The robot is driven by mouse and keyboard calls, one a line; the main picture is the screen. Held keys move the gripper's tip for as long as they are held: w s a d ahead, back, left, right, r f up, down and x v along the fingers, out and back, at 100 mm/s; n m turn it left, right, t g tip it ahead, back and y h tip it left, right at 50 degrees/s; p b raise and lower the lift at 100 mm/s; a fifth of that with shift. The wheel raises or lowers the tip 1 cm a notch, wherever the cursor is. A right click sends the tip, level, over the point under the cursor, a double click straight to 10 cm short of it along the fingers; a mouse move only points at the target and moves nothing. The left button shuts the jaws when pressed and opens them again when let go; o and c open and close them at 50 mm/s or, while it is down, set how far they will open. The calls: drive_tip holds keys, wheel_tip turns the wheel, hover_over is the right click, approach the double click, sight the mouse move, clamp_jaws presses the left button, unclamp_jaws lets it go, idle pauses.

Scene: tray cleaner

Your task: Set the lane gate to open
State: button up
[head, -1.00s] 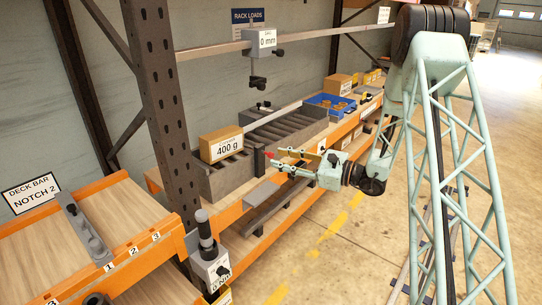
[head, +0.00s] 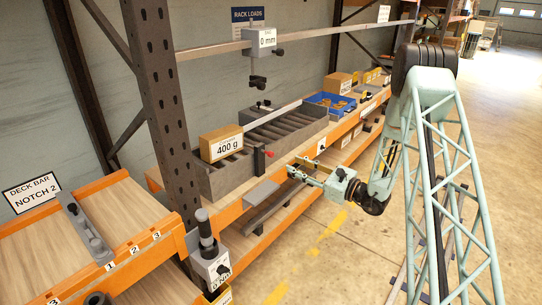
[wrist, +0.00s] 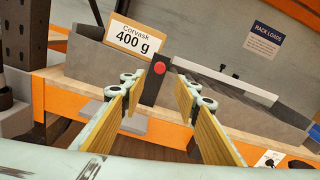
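The lane gate appears to be the dark upright plate (head: 259,161) with a red knob (head: 269,153) at the front of the grey roller lane (head: 228,177). In the wrist view the plate (wrist: 153,88) stands slightly tilted in the picture, with the red knob (wrist: 160,68) near its top. I cannot tell its setting. My gripper (head: 294,168) is right of and apart from the knob. In the wrist view my gripper (wrist: 160,88) is open and empty, its fingers either side of the plate's line, the plate beyond them.
A "400 g" box (head: 221,143) sits on the lane, left of the gate. A grey ledge (head: 261,191) juts out below. A blue bin (head: 330,104) stands farther along the shelf.

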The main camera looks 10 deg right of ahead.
sight(273, 155)
drive_tip(key=shift+w+a, duration=0.15)
drive_tip(key=shift+b+x, duration=0.9)
drive_tip(key=shift+x, duration=5.85)
drive_tip(key=shift+c, duration=0.7)
clamp_jaws()
